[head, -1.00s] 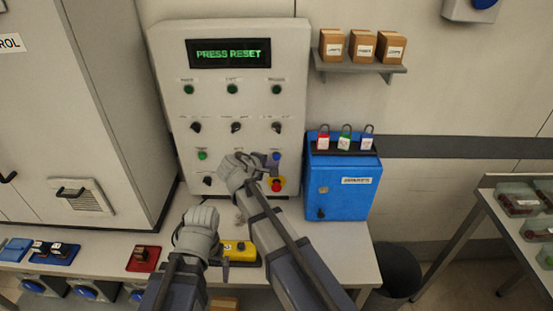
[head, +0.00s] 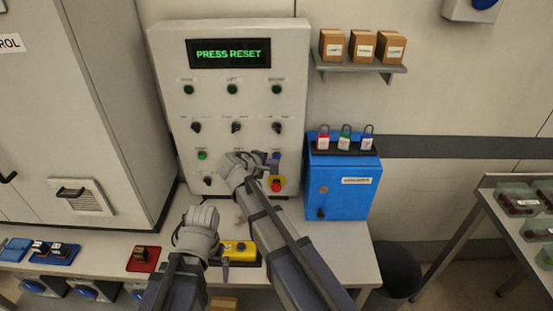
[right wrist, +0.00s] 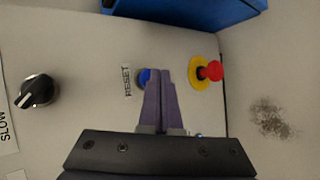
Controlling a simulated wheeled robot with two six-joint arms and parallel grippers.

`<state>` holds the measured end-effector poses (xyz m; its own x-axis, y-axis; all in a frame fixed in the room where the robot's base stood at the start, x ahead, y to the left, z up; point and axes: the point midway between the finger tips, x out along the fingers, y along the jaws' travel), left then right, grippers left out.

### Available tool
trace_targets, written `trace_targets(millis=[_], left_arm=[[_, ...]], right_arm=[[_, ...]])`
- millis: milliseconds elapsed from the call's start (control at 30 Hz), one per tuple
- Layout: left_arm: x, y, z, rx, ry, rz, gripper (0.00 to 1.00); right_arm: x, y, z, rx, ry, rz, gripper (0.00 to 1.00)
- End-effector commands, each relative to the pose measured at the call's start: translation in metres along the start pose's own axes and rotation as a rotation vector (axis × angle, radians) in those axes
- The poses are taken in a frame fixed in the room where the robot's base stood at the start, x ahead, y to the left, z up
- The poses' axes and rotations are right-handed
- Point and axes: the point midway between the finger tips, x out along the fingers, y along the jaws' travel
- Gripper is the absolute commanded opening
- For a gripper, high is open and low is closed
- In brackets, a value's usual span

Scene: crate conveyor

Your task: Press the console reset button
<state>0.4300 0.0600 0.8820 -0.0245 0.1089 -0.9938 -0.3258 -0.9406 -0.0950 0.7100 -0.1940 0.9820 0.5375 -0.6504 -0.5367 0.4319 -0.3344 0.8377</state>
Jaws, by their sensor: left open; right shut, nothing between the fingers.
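The console (head: 230,105) is a pale upright panel, and its screen (head: 229,53) reads PRESS RESET in green. The blue reset button (right wrist: 144,77) is beside the RESET label in the right wrist view. It also shows low on the console's right side in the head view (head: 276,155). My right gripper (right wrist: 160,76) is shut and empty. Its purple fingertips are at the button's right edge and cover part of it; I cannot tell whether they touch it. My left gripper (head: 203,214) is open and empty, low in front of the console.
A red emergency stop on a yellow base (right wrist: 212,71) is close to the right of my fingers. A black knob (right wrist: 37,91) is at the left. A blue cabinet (head: 341,187) stands right of the console. A yellow box (head: 240,249) lies on the bench (head: 335,245).

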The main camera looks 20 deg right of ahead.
Motion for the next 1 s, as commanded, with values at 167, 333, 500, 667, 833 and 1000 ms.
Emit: trace_targets(millis=[167, 333, 500, 667, 833, 1000], left_arm=[[0.0000, 0.0000, 0.0000, 0.000, 0.000, 0.000, 1.00], [0.0000, 0.0000, 0.0000, 0.000, 0.000, 0.000, 1.00], [0.0000, 0.0000, 0.0000, 0.000, 0.000, 0.000, 1.00], [0.0000, 0.0000, 0.0000, 0.000, 0.000, 0.000, 1.00], [0.0000, 0.0000, 0.0000, 0.000, 0.000, 0.000, 1.00], [0.0000, 0.0000, 0.0000, 0.000, 0.000, 0.000, 1.00]], right_arm=[[-0.0002, -0.0001, 0.0001, 0.000, 0.000, 0.000, 0.00], [0.0003, 0.0003, -0.0004, 0.000, 0.000, 0.000, 0.00], [0.0016, 0.0012, -0.0014, 0.000, 0.000, 0.000, 0.00], [0.0029, 0.0021, -0.0023, 0.000, 0.000, 0.000, 0.00], [0.0043, 0.0032, -0.0034, 0.000, 0.000, 0.000, 0.00], [0.0057, 0.0042, -0.0045, 0.000, 0.001, 0.000, 0.00]])
